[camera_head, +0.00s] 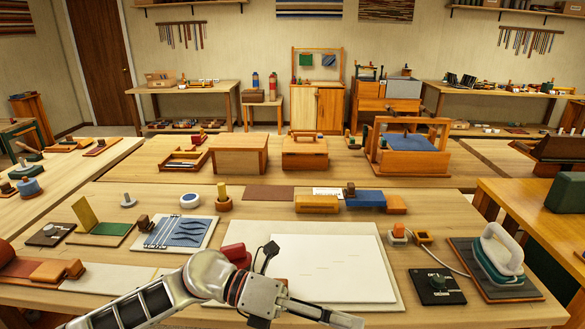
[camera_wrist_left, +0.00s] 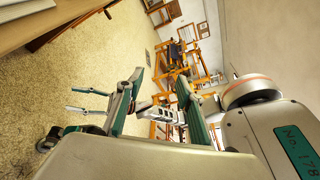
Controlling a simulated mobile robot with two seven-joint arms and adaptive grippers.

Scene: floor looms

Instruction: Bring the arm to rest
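My left arm (camera_head: 150,303) comes in from the lower left of the head view and reaches across the front edge of the table. Its gripper (camera_head: 338,315) points right, low in the picture, in front of the white sheet on the pale board. In the left wrist view the two teal-lined fingers (camera_wrist_left: 158,82) stand apart. I see nothing held between them. Beyond them are floor and distant wooden furniture. My right arm and gripper cannot be made out.
The near table (camera_head: 440,215) carries a pale board (camera_head: 393,284) with a white sheet (camera_head: 330,268). A red piece (camera_head: 234,253) is close behind my arm.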

